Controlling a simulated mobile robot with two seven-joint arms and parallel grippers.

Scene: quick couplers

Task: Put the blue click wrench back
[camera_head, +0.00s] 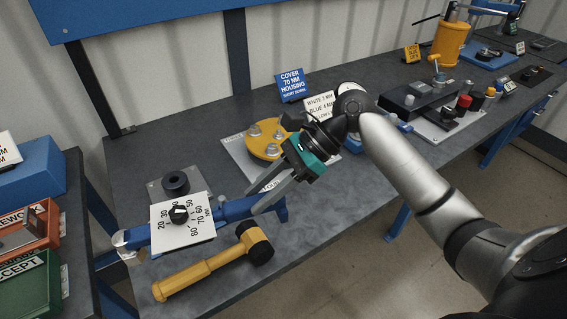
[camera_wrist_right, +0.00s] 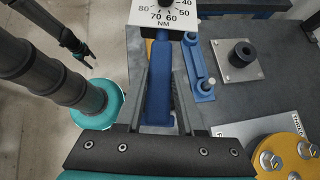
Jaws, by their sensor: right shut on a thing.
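The blue click wrench (camera_head: 238,209) has a white dial plate (camera_head: 183,222) marked in NM and lies over the near left part of the bench. My right gripper (camera_head: 267,199) is shut on its blue handle, which also shows between the fingers in the right wrist view (camera_wrist_right: 160,85). A blue rest (camera_wrist_right: 201,72) with short posts is just right of the handle in that view. The handle looks beside the rest; whether the wrench touches it is unclear. My left gripper (camera_wrist_right: 82,48) seems to show small and dark at the upper left of the wrist view; its jaws are unclear.
A yellow mallet (camera_head: 215,265) lies in front of the wrench. A grey plate with a black socket (camera_head: 175,184) is behind it. A yellow flange (camera_head: 266,141) with bolts stands farther back. Orange (camera_head: 35,228) and green (camera_head: 35,285) bins are at left.

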